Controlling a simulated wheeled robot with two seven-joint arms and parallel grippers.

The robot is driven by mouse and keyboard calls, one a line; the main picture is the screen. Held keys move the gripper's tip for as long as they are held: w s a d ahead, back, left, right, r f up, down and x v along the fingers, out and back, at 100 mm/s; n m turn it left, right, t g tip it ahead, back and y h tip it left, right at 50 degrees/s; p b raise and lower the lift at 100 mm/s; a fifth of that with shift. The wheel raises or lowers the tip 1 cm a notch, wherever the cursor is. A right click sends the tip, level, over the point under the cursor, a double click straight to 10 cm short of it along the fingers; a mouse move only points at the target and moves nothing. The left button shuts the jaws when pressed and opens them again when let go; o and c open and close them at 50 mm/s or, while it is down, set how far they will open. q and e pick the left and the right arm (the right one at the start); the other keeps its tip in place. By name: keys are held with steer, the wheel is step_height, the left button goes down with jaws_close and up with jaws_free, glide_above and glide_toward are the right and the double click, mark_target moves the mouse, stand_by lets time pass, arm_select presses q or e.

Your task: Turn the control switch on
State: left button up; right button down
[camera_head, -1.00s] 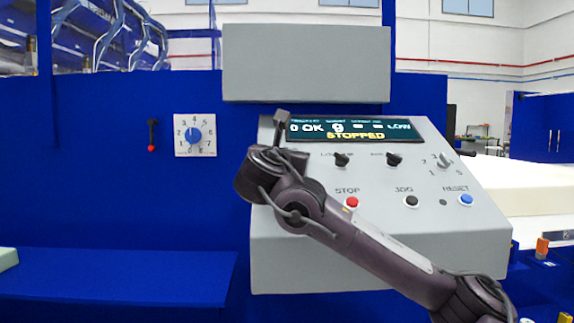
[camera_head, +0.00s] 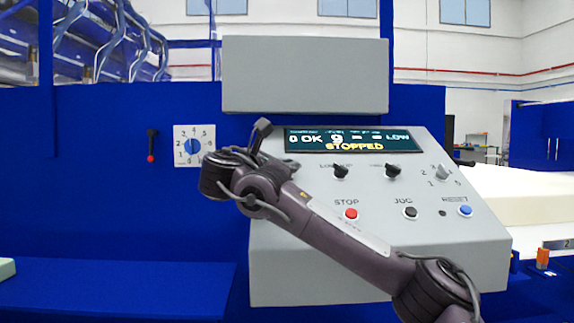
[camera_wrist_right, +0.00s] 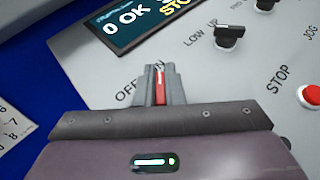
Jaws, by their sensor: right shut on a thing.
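The grey control panel (camera_head: 380,255) stands ahead, with a screen (camera_head: 345,141) reading STOPPED. The control switch (camera_wrist_right: 161,88) shows in the right wrist view as a thin red lever beside an OFF label, with a partly covered ON label. My right gripper (camera_wrist_right: 159,84) is shut on this red lever, one grey fingertip on each side. In the head view my right arm crosses the panel's left part, and its wrist hides the switch and the fingertips. My left gripper is in neither view.
Black knobs (camera_head: 340,171), a red STOP button (camera_head: 351,214), a black JOG button (camera_head: 410,213) and a blue RESET button (camera_head: 465,210) sit on the panel. A dial plate (camera_head: 194,146) and a red-tipped lever (camera_head: 151,146) are on the blue wall at left.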

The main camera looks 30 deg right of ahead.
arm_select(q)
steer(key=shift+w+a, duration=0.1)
arm_select(e)
steer(key=shift+f, duration=0.3)
